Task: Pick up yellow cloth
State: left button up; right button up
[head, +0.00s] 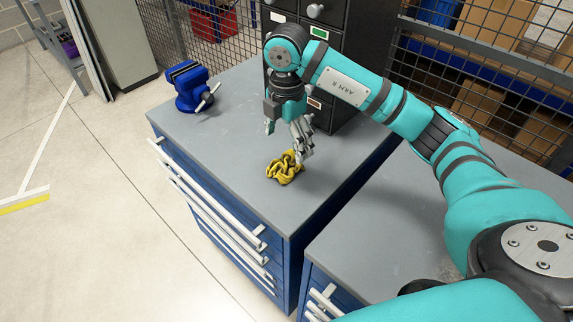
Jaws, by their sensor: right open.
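The yellow cloth (284,169) lies crumpled on the grey top of a blue drawer cabinet (232,178). My right gripper (285,142) is open just above and behind the cloth, with its fingers pointing down. One finger comes close to the cloth's upper right edge; I cannot tell if it touches. Nothing shows between the fingers. My left gripper is not in the picture.
A blue vise (192,87) stands at the cabinet's back left. A dark drawer unit (333,45) rises behind my right gripper. A second grey-topped cabinet (385,225) stands at the right, across a narrow gap. The top left of the cloth is clear.

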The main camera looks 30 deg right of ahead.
aim_at(287, 162)
notch_tip(287, 162, down, 2)
jog(key=shift+d+f, duration=0.1)
jog(key=shift+f, duration=0.15)
jog(key=shift+f+p, duration=0.3)
jog(key=shift+f, duration=0.15)
jog(key=shift+s+f, duration=0.1)
jog(key=shift+f, duration=0.3)
notch_tip(287, 162, down, 4)
jog(key=shift+f+p, duration=0.1)
jog(key=shift+p, duration=0.75)
jog(key=shift+c, duration=0.6)
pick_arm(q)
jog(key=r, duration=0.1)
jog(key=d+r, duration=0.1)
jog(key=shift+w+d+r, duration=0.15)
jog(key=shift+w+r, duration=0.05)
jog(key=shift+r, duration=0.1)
pick_arm(e)
jog(key=c, duration=0.7)
jog(key=shift+c, duration=0.2)
